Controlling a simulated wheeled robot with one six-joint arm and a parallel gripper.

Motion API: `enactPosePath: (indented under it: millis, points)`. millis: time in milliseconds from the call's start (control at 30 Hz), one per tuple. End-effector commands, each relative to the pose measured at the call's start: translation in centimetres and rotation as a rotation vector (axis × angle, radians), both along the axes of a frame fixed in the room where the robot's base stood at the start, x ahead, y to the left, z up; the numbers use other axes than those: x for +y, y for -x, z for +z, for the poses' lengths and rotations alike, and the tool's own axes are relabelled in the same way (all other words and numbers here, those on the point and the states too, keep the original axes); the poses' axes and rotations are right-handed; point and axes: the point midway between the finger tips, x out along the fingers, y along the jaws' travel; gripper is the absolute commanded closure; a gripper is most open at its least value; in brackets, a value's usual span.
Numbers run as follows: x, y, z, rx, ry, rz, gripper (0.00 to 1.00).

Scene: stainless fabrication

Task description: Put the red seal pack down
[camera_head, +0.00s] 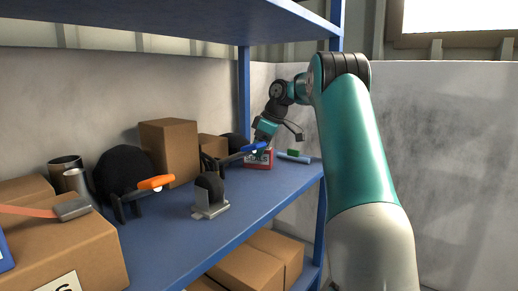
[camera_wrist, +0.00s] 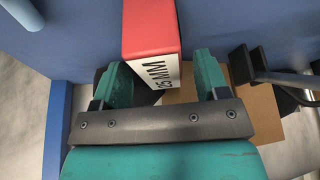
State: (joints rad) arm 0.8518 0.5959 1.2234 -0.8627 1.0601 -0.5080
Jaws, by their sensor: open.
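The red seal pack (camera_head: 258,163) is a small red box with a white label, standing on the blue shelf (camera_head: 177,237) near its far right end. In the wrist view the pack (camera_wrist: 150,30) shows its red side and a label with dark lettering. My gripper (camera_wrist: 160,62) is open, with one green finger on each side of the pack's near end. Gaps show between the fingers and the pack.
A blue-handled tool (camera_head: 240,153) stands just left of the pack. Cardboard boxes (camera_head: 168,150), an orange-handled tool (camera_head: 156,183) and a small metal stand (camera_head: 210,208) are further left. A blue upright (camera_head: 243,95) rises behind.

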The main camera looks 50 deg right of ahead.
Motion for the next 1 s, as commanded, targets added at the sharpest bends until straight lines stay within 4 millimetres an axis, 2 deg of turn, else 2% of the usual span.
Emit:
enactPosePath:
  millis: [33,200,400,600,1000]
  points:
    - [-0.2,0.4,1.7,-0.002,0.002,-0.002,0.32]
    - [-0.9,1.7,5.5,-0.001,0.002,-0.002,0.32]
    - [-1.5,2.9,8.7,-0.001,0.002,-0.001,0.32]
    - [-1.8,3.6,10.0,0.001,0.0,0.0,0.32]
    - [-1.8,3.7,10.0,-0.001,0.001,0.001,0.32]
